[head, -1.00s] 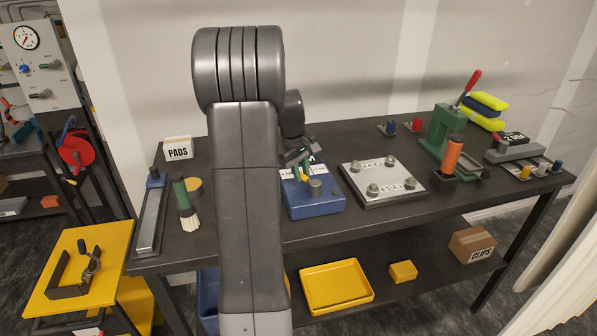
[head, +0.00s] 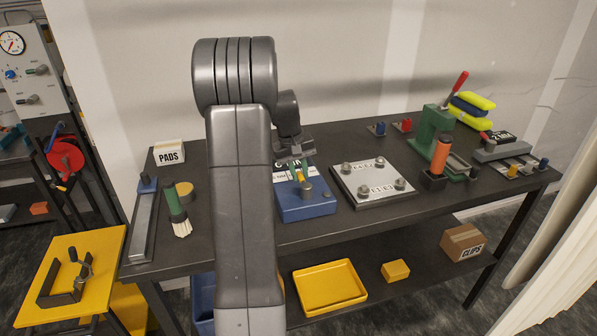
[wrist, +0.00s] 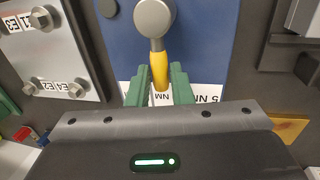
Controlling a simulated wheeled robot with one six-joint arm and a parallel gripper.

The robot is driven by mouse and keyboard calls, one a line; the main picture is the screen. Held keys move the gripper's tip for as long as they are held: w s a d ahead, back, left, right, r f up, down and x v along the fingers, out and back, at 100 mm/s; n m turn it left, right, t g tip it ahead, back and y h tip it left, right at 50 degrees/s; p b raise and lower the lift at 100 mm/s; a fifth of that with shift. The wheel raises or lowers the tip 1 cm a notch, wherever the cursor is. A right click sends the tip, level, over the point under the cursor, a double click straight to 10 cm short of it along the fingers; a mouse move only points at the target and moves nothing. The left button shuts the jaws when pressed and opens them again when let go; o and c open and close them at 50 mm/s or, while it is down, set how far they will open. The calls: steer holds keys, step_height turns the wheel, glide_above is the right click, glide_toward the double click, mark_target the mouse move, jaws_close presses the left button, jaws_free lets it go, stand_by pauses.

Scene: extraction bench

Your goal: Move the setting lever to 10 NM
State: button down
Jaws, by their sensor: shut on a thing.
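The setting lever is a yellow handle (wrist: 160,72) on a round grey pivot knob (wrist: 154,18), mounted on a blue box (head: 307,207). My gripper (wrist: 160,82) has its green fingers on both sides of the yellow handle and is shut on it. In the wrist view the handle points almost straight down from the knob. A white label strip (wrist: 207,92) lies beyond the handle's tip. A label reading "5 NM" shows on its right, and part of another "NM" label is behind the handle and fingers, its number hidden. The knob also shows in the head view (head: 305,188).
A grey plate with several bolts (head: 373,184) is close to the right of the blue box. A brush (head: 177,210) and a PADS box (head: 169,154) are on the left. A green press (head: 432,134) stands further right.

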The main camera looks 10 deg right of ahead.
steer(key=c, duration=1.3)
jaws_free()
steer(key=shift+r, duration=0.1)
step_height(320, 180, up, 13)
steer(key=a+b, duration=0.1)
steer(key=a, duration=0.1)
steer(key=shift+a+r, duration=0.2)
steer(key=shift+a, duration=0.15)
steer(key=shift+f, duration=0.1)
steer(key=d+f, duration=0.1)
steer(key=f, duration=0.8)
steer(key=d+f+p, duration=0.1)
steer(key=f, duration=0.3)
steer(key=shift+d+f, duration=0.15)
steer(key=shift+d, duration=0.2)
